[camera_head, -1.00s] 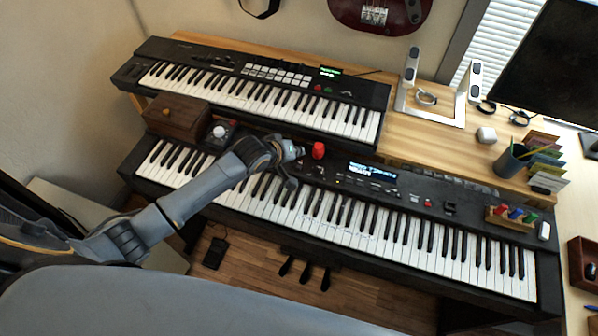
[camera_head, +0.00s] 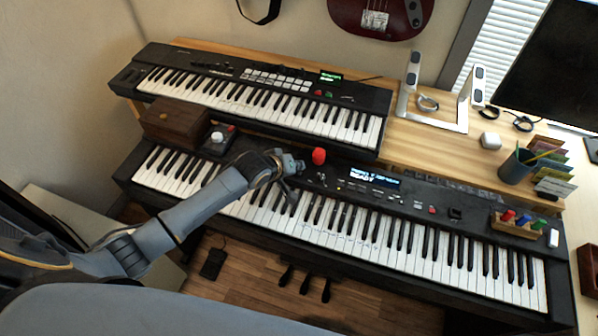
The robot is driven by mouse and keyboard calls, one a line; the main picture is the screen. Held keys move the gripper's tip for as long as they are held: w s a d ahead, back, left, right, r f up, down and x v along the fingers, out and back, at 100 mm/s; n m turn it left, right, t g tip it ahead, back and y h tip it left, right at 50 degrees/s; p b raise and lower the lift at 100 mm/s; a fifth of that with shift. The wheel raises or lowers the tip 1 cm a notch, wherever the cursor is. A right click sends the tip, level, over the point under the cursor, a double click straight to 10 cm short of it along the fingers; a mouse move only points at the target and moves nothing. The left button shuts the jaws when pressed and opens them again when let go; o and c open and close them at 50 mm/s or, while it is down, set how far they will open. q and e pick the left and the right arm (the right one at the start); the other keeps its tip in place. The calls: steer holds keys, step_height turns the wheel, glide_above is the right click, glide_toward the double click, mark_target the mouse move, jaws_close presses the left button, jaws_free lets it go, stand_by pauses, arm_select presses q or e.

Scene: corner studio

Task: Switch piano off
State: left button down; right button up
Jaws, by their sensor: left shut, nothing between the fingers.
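The large black digital piano (camera_head: 398,240) stands across the middle, its display (camera_head: 374,179) lit with text. A bright red knob or button (camera_head: 319,156) is on its panel, left of the display. My left gripper (camera_head: 297,170) is shut and empty over the piano's panel, just left of and below the red part. I cannot tell whether it touches the panel. The arm covers some keys and part of the panel on the left. My right gripper is out of view.
A smaller keyboard (camera_head: 250,97) with a lit green display sits behind on the wooden desk (camera_head: 440,145). A wooden box (camera_head: 174,122) stands at the left. A pen cup (camera_head: 517,165) and a small rack of colored items (camera_head: 516,224) are at the right. Pedals (camera_head: 305,284) are below.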

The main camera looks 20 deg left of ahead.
arm_select(q)
steer(key=shift+f, duration=0.15)
stand_by(0.7)
steer(key=shift+f, duration=0.3)
steer(key=shift+f, duration=0.3)
stand_by(0.7)
steer(key=shift+r+p, duration=0.75)
steer(key=shift+p, duration=0.1)
step_height(320, 180, up, 5)
steer(key=p, duration=0.5)
